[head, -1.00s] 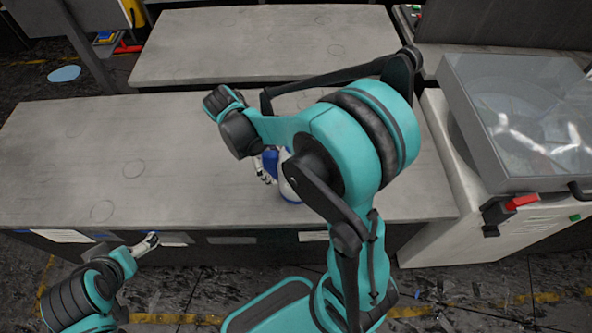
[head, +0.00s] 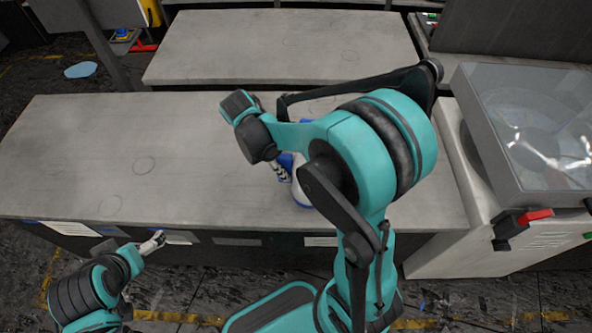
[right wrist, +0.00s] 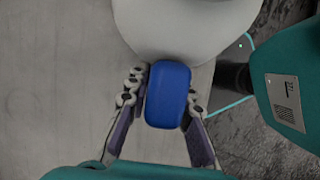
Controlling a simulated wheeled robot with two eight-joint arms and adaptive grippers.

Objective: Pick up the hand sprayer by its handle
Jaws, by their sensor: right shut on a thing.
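The hand sprayer (head: 301,193) has a white body and a blue upper part, and stands on the grey table near its front edge. My right arm hides much of it in the head view. In the right wrist view its white body (right wrist: 185,28) is at the top and its blue handle part (right wrist: 168,94) is in the middle. My right gripper (right wrist: 168,92) has a finger on each side of the blue part and is shut on it. It also shows in the head view (head: 283,168). My left gripper (head: 152,243) is low at left, in front of the table; its jaw opening is too small to tell.
The grey table (head: 100,160) is clear on its left side. A second grey table (head: 280,45) stands behind it. A machine with a clear lid (head: 540,125) and a red handle (head: 535,216) stands at the right.

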